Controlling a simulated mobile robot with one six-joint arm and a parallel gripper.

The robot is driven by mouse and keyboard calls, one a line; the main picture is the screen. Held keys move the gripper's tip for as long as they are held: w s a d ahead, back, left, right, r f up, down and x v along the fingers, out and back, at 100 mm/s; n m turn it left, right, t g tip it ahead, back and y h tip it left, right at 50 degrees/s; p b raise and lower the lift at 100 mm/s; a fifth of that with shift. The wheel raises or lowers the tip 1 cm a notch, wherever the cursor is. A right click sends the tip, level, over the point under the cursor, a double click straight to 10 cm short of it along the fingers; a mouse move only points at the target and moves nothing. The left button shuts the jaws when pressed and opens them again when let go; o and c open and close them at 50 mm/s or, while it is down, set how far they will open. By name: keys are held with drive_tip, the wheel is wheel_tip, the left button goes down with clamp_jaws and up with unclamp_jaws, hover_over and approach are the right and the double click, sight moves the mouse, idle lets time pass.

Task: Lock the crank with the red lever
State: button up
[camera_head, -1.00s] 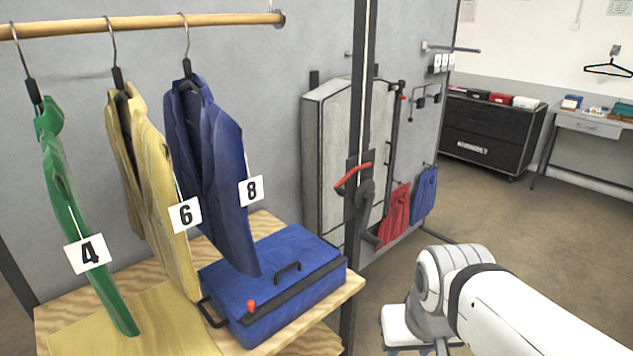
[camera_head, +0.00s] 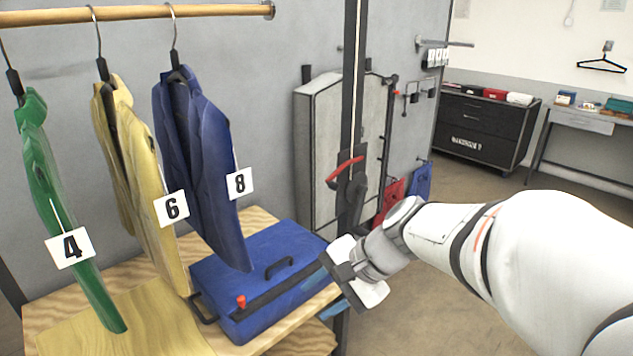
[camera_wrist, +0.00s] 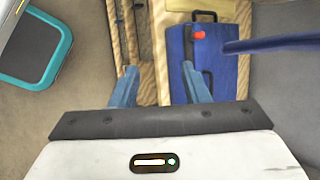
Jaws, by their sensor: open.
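The red lever (camera_head: 345,171) sits on a dark crank mechanism (camera_head: 353,196) fixed to the black upright post. The lever slants across the front of the post, and I cannot tell whether it locks the crank. My gripper (camera_head: 331,290) is open and empty, with blue fingers. It is below the lever, in front of the post and at the right end of the blue case. In the wrist view, the open fingers (camera_wrist: 160,88) point towards the shelf and case. The lever does not show there.
The blue case (camera_head: 262,278) with a red catch (camera_head: 241,301) lies on the wooden shelf (camera_head: 90,318). Green (camera_head: 55,190), yellow (camera_head: 150,200) and blue (camera_head: 205,160) jackets hang above it. A grey cabinet (camera_head: 318,150) stands behind the post. Open floor lies to the right.

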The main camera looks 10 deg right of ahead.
drive_tip(key=w+r+m+t+y, duration=0.2)
drive_tip(key=w+m+y, duration=0.1)
drive_tip(key=w+m, duration=0.4)
drive_tip(key=m+t+b, duration=0.1)
drive_tip(key=m+t, duration=0.9)
drive_tip(key=m, duration=0.1)
approach(338, 187)
drive_tip(key=x, duration=0.3)
drive_tip(key=shift+y, duration=0.3)
drive_tip(key=p+x, duration=0.1)
drive_tip(key=x, duration=0.5)
drive_tip(key=shift+w+a+f+p, duration=0.1)
drive_tip(key=shift+w+p, duration=0.2)
drive_tip(key=shift+w, duration=0.05)
clamp_jaws()
